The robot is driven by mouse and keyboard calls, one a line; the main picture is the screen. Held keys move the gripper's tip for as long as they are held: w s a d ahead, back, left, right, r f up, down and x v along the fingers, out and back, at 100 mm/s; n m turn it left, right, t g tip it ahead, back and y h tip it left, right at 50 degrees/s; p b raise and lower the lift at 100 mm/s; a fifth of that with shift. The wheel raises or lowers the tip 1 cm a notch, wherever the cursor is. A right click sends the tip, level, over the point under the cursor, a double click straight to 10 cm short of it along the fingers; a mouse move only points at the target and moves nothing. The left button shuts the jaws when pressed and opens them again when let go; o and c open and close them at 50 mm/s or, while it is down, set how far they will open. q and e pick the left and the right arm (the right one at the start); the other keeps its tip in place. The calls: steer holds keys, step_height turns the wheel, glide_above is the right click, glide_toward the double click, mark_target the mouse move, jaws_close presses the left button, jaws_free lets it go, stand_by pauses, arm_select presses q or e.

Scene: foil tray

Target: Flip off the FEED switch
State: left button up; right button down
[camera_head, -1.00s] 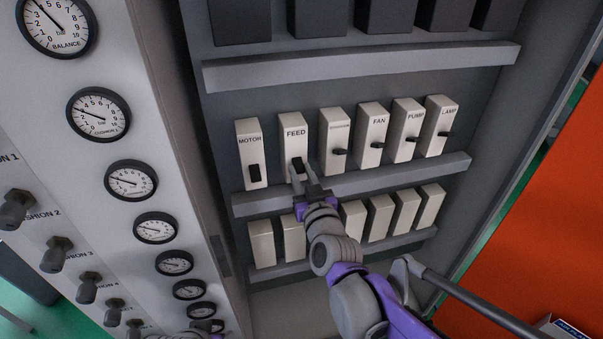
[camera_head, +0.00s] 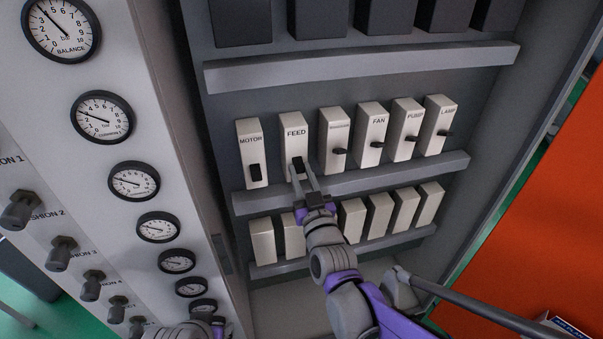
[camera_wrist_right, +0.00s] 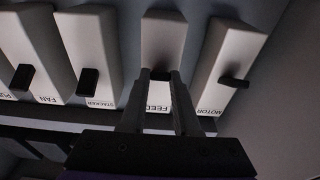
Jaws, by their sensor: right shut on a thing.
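The FEED switch is a cream breaker block (camera_head: 291,128) in the upper row of the panel, second from the left, beside the MOTOR block. Its small black lever (camera_head: 297,165) sits low on the front face and is partly covered by my fingers. My right gripper (camera_head: 303,172) reaches up from below and is shut on the lever. In the right wrist view, which is upside down, the fingers (camera_wrist_right: 159,80) stand on either side of the dark FEED lever (camera_wrist_right: 160,75), with the FEED label (camera_wrist_right: 153,100) between them. My left gripper's jaws are not visible; only part of that arm shows at the bottom.
The MOTOR block (camera_head: 251,150) stands close on the left, and the STACKER block (camera_head: 333,135) on the right. A grey rail (camera_head: 400,175) runs below the row, with more blocks under it. A gauge panel (camera_head: 165,120) stands at the left.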

steer(key=c, duration=0.6)
jaws_free()
steer(key=shift+c, duration=0.2)
steer(key=b+v, duration=0.1)
steer(key=v, duration=1)
steer(key=s+d+f+m+g+h, duration=0.3)
steer(key=s+d+f+g+h, duration=0.2)
steer(key=s+d+f+g, duration=0.8)
steer(key=s+d+f, duration=0.1)
steer(key=s+f, duration=0.3)
steer(key=f, duration=0.1)
steer(key=shift+s+d, duration=0.25)
steer(key=shift+d, duration=0.1)
